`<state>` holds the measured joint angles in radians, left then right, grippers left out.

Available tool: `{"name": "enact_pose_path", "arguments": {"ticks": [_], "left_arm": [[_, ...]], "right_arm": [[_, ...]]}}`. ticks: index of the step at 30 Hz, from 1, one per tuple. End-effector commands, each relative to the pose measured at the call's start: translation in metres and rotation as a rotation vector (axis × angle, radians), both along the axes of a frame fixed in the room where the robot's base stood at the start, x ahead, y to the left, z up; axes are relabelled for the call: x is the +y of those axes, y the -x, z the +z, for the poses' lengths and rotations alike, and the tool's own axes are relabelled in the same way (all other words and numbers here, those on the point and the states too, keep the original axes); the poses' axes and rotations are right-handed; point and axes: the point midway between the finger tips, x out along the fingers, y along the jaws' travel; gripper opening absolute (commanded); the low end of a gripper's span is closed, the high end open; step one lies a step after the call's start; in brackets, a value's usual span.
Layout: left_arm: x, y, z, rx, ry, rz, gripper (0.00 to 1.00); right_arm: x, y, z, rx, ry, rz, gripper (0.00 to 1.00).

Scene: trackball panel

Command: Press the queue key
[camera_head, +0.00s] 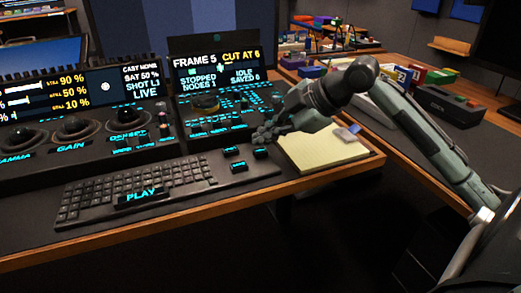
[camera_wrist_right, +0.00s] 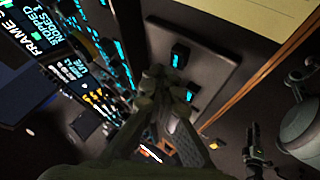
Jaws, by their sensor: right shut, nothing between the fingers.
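My right gripper (camera_head: 264,136) is shut and empty, above the right end of the black keyboard (camera_head: 165,185), close to the front right corner of the trackball panel. In the right wrist view its closed fingers (camera_wrist_right: 154,76) point down toward the desk equipment. A few dark keys with cyan labels, such as this one (camera_head: 237,164) and this one (camera_head: 260,153), sit at the keyboard's right end. They show in the right wrist view as labelled keys (camera_wrist_right: 178,57) beside the fingers. The labels are too small to read, so I cannot tell which key is queue. My left gripper is not in view.
A large PLAY key (camera_head: 141,196) sits at the keyboard's front. The trackball panel (camera_head: 225,108) and its screen (camera_head: 218,66) stand behind. A yellow notepad (camera_head: 320,150) lies to the right. Boxes and small items crowd the back right desk.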

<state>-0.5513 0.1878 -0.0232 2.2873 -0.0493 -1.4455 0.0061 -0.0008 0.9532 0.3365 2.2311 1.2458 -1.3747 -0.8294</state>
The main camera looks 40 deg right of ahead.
Motion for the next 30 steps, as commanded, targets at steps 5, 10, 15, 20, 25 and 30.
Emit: {"name": "enact_pose_path", "arguments": {"ticks": [5,10,15,20,25,30], "left_arm": [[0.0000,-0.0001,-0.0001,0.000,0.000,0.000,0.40],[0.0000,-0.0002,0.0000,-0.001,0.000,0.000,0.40],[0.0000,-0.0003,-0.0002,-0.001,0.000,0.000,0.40],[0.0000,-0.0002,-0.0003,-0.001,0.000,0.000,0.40],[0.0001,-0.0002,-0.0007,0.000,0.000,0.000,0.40],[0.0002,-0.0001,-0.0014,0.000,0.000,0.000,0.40]], "right_arm": [[0.0000,0.0000,0.0000,0.000,0.000,0.000,0.00],[0.0000,0.0000,0.0000,0.000,0.000,0.000,0.00],[0.0000,0.0000,0.0000,0.000,0.000,0.000,0.00],[-0.0001,0.0000,0.0001,0.000,0.000,0.000,0.00],[0.0000,0.0001,-0.0012,0.000,0.000,0.000,0.00],[0.0000,0.0004,-0.0074,0.002,0.000,0.000,0.00]]}}
